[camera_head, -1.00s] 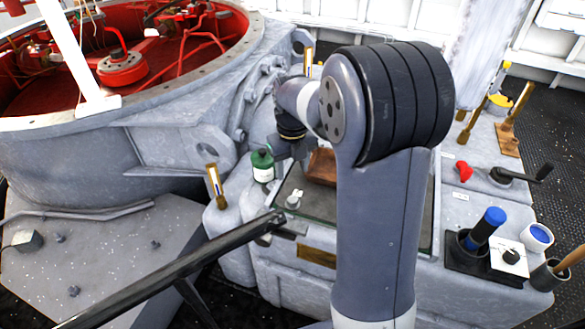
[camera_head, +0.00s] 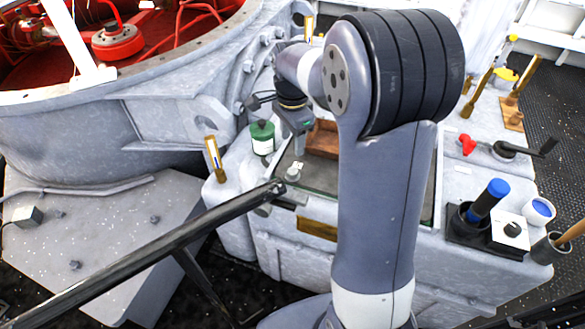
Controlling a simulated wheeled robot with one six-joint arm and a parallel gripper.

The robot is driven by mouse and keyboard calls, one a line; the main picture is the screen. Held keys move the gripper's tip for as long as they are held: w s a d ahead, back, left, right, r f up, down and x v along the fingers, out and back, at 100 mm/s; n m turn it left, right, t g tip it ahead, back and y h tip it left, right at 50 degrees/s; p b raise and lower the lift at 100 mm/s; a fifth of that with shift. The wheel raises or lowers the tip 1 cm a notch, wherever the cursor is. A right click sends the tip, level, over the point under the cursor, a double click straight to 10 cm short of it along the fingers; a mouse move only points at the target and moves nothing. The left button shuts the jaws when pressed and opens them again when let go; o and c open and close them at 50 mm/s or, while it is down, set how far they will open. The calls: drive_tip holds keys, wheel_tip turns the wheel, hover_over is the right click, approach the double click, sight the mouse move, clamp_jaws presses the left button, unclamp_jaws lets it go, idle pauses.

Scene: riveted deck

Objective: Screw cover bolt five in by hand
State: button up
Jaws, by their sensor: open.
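My gripper (camera_head: 299,146) hangs from my wrist, pointing down over the back left part of the dark tray (camera_head: 330,180). Its jaws are open, small and partly hidden, and I see nothing between them. Several grey bolt heads (camera_head: 248,67) sit along the side of the grey round housing (camera_head: 160,155) at the left, left of my wrist. A small pale knob-like piece (camera_head: 293,172) stands at the tray's left edge, just below my gripper in the picture. I cannot tell which piece is cover bolt five. My arm hides much of the tray.
A brown wooden box (camera_head: 323,138) is right beside my gripper, and a green-topped jar (camera_head: 262,137) is to its left. A black bar (camera_head: 150,255) crosses the front left.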

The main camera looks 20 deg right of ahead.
sight(293, 171)
wheel_tip(293, 171, down, 11)
drive_tip(key=n+b, duration=0.2)
drive_tip(key=n, duration=1.5)
drive_tip(key=shift+b, duration=0.4)
drive_tip(key=shift+c, duration=0.4)
drive_tip(key=c, duration=0.9)
